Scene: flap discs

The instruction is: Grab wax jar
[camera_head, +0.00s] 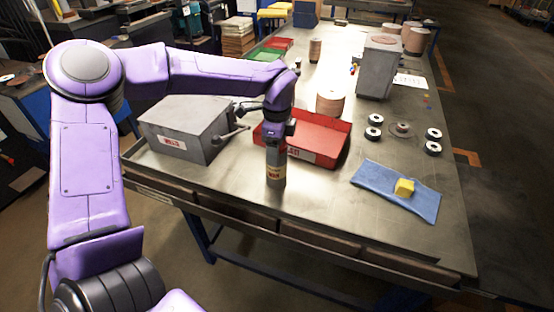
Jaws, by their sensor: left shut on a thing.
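The wax jar (275,180), a narrow grey cylinder with a small label, is upright at the front middle of the metal workbench. My left gripper (276,150) comes down over it from above and is shut on its upper part. The fingers are small and partly hidden by my wrist. I cannot tell whether the jar's base touches the bench top. My right gripper is not in view.
A red bin (325,143) stands just behind and right of the jar. A grey metal box (181,127) is to the left. A yellow block (404,187) lies on a blue cloth (370,178) at right. Several small discs (376,120) lie behind the cloth. The bench front is clear.

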